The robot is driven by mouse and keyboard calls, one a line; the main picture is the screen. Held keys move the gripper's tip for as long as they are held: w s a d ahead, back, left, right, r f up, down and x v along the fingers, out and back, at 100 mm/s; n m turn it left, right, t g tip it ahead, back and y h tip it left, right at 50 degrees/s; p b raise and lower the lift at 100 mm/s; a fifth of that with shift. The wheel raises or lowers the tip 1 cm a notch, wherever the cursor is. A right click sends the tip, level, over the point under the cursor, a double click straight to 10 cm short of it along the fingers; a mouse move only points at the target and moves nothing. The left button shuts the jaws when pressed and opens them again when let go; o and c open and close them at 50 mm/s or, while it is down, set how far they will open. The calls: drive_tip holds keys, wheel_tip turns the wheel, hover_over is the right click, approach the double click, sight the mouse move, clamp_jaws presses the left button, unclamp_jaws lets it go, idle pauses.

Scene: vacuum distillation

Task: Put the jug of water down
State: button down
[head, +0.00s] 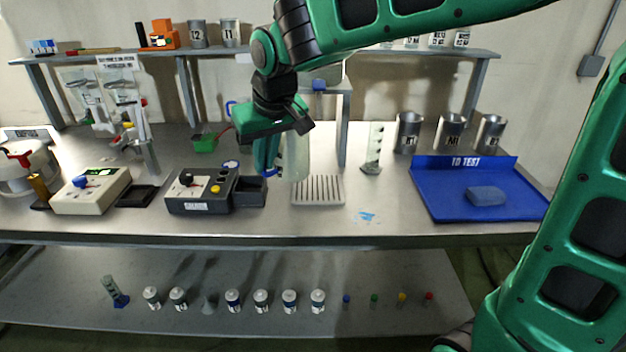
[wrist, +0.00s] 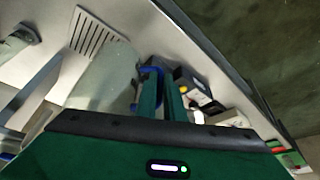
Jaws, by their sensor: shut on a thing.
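The jug of water (head: 298,158) is a pale, translucent container with a blue handle, roughly upright over the middle of the bench. My gripper (head: 267,168) is at its left side, pointing down, with its fingers shut on the handle. The wrist view shows the jug (wrist: 105,82) beside my gripper (wrist: 162,100), with the blue handle at the fingers. The slotted grey rack (head: 318,191) lies just in front and to the right of the jug; it also shows in the wrist view (wrist: 95,36). I cannot tell whether the jug's base touches the bench. My gripper hides part of the jug.
A dark grey control box (head: 205,192) stands close on the left. A measuring cylinder (head: 373,150), metal beakers (head: 410,133) and a blue tray (head: 432,200) are to the right. A raised shelf (head: 400,55) runs behind.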

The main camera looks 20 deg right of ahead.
sight(309, 143)
drive_tip(key=w+d+f, duration=0.2)
drive_tip(key=d, duration=0.1)
drive_tip(key=w+d+f, duration=0.2)
drive_tip(key=w+d, duration=0.1)
drive_tip(key=w+d+f, duration=0.2)
drive_tip(key=d+f, duration=0.1)
drive_tip(key=shift+w+d, duration=0.1)
drive_tip(key=shift+w, duration=0.3)
drive_tip(key=shift+f, duration=2)
drive_tip(key=shift+f, duration=0.1)
drive_tip(key=c, duration=1.9)
unclamp_jaws()
drive_tip(key=shift+o, duration=0.2)
drive_tip(key=v, duration=1.2)
drive_tip(key=shift+s+d, duration=0.1)
